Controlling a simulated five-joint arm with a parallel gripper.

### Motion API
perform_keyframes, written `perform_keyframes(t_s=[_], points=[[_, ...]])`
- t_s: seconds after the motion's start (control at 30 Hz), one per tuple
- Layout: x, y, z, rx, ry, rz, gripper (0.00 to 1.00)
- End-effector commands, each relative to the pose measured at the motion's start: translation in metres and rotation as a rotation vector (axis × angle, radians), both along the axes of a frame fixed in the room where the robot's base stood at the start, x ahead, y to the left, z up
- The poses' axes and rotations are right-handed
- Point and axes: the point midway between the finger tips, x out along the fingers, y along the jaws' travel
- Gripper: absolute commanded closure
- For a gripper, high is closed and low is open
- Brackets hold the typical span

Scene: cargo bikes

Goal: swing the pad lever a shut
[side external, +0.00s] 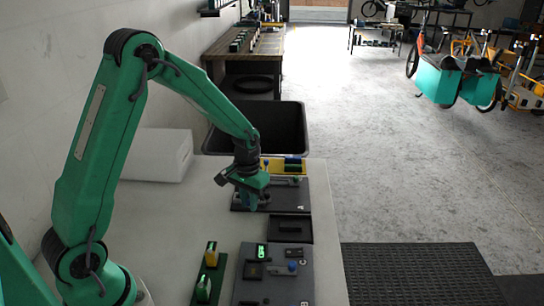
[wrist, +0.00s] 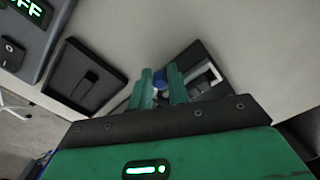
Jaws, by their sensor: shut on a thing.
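My gripper (side external: 250,200) reaches down over the far dark panel (side external: 292,196). In the wrist view my two green fingers (wrist: 162,88) are closed around a blue knob (wrist: 160,77), which I take for the end of the pad lever. The panel (wrist: 203,57) under it shows a pale slot beside the fingers. My fingers hide most of the lever, so its exact angle cannot be told. A small white mark shows on the panel, too small to read surely.
A nearer panel (side external: 262,290) has a lit green display and another blue knob (side external: 292,267). A dark tray (side external: 291,228) lies between the panels, also in the wrist view (wrist: 117,76). A black bin (side external: 287,118) stands behind.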

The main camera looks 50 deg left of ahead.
Motion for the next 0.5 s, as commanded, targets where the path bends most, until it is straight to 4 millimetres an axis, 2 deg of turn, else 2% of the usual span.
perform_keyframes(t_s=[0.5], points=[[0.0061, 0.0093, 0.0005, 0.002, -0.01, 0.005, 0.97]])
